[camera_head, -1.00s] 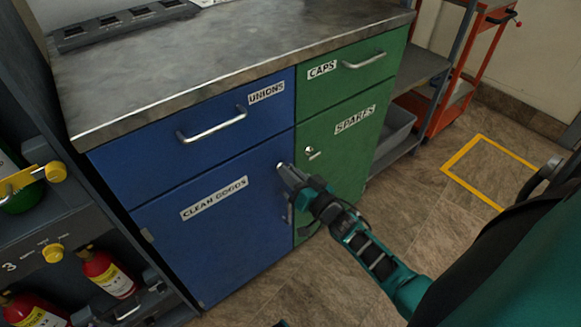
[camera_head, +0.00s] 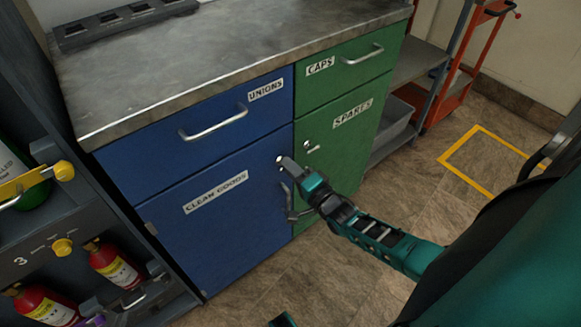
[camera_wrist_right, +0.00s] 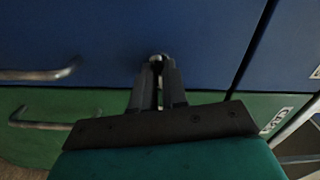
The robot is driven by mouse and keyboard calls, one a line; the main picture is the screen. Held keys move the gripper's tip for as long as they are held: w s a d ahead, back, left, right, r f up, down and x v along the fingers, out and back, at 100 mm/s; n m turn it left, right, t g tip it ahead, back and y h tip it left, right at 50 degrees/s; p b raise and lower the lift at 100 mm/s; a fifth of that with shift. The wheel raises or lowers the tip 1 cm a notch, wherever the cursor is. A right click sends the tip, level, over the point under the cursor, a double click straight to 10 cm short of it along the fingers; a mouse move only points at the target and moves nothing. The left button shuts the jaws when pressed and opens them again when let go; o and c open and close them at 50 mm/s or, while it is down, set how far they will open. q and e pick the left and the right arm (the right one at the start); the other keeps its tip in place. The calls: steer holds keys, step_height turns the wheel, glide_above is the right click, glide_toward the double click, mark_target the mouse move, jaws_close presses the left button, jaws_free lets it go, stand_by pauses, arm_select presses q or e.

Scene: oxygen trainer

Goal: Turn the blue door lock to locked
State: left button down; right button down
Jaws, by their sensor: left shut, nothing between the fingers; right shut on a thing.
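The blue cabinet door (camera_head: 245,225), labelled CLEAN GOODS, is closed. Its small metal lock (camera_head: 279,160) sits near the upper right edge of the door and is mostly covered by my right gripper's fingertips. My right gripper (camera_head: 284,164) is shut on the lock, its arm reaching in from the right. In the right wrist view, the fingers (camera_wrist_right: 157,72) close together around the small bright lock (camera_wrist_right: 157,59) against the blue face. The lock's exact angle is hidden. Only a small teal piece shows at the bottom edge of the head view; my left gripper's fingers are not visible.
The blue door's handle (camera_head: 289,197) hangs just below my right gripper. The green SPARES door (camera_head: 345,150) stands right beside it, closed. A blue UNIONS drawer (camera_head: 165,160) is above. Red bottles (camera_head: 115,265) stand in a dark rack at left.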

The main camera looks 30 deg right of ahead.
steer(key=shift+m, duration=1.2)
steer(key=c, duration=1.2)
jaws_free()
steer(key=shift+o, duration=0.2)
steer(key=s+d+p, duration=0.1)
steer(key=s+p, duration=0.1)
steer(key=s, duration=1.1)
